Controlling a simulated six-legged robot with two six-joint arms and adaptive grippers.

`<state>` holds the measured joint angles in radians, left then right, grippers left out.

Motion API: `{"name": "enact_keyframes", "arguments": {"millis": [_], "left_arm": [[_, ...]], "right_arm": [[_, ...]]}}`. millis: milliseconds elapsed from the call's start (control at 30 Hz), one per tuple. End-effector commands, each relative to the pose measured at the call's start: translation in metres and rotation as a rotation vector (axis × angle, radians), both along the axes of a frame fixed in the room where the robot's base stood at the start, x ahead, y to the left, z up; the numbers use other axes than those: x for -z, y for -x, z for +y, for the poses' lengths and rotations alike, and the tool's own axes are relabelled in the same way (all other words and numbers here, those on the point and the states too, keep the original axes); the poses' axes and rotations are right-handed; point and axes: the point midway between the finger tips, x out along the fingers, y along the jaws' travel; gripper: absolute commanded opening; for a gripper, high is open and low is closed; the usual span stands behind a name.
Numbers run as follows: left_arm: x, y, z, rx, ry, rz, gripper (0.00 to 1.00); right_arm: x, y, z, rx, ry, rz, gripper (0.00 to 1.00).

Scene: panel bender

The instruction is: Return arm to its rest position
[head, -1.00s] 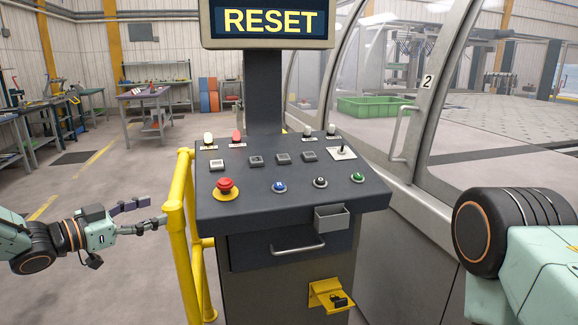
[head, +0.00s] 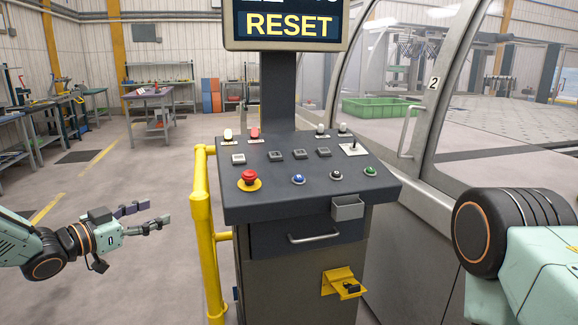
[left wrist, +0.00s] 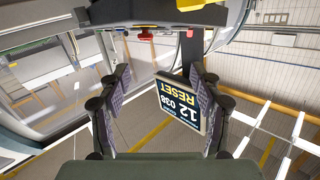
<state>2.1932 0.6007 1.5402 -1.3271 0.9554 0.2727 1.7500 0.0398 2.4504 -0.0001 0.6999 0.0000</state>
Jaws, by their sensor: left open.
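My left gripper (head: 154,216) is in the head view at the left, to the left of the yellow railing. Its fingers are apart and nothing is between them. In the left wrist view the open fingers (left wrist: 158,112) stand on both sides of the picture, with the console's screen seen beyond them, upside down. My right arm shows only as a dark, ringed joint and pale green link at the right edge of the head view; its gripper is out of the picture.
The control console (head: 312,200) stands in the middle, with a red emergency button (head: 249,178), several other buttons and a RESET screen (head: 288,24). A yellow railing (head: 203,225) stands at its left side. The machine's door (head: 425,110) is at the right. Open floor lies at the left.

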Motion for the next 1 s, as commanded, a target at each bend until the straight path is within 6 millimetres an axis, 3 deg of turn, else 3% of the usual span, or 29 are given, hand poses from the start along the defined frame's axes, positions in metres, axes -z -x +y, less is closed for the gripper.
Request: {"name": "enact_keyframes", "arguments": {"millis": [167, 267, 467, 700, 800, 1000], "left_arm": [[0.028, 0.007, -0.009, -0.091, 0.061, 0.092, 0.65], [0.059, 0.019, -0.020, -0.148, 0.094, 0.183, 0.65], [0.161, 0.079, -0.050, -0.295, 0.131, 0.482, 0.65], [0.269, 0.191, -0.075, -0.447, 0.082, 0.847, 0.65], [0.304, 0.247, -0.081, -0.503, 0.038, 0.991, 0.65], [0.354, 0.366, -0.086, -0.605, -0.087, 1.263, 0.65]], "right_arm": [[0.001, 0.000, 0.000, 0.000, 0.000, -0.001, 0.40], [0.004, -0.001, 0.000, 0.001, 0.000, -0.001, 0.40], [0.014, 0.000, 0.000, 0.000, 0.000, -0.001, 0.40], [0.028, 0.000, 0.000, 0.000, 0.000, 0.000, 0.40], [0.034, 0.000, 0.000, 0.001, 0.000, 0.000, 0.40], [0.047, 0.000, 0.000, 0.000, 0.000, 0.000, 0.40]]}}
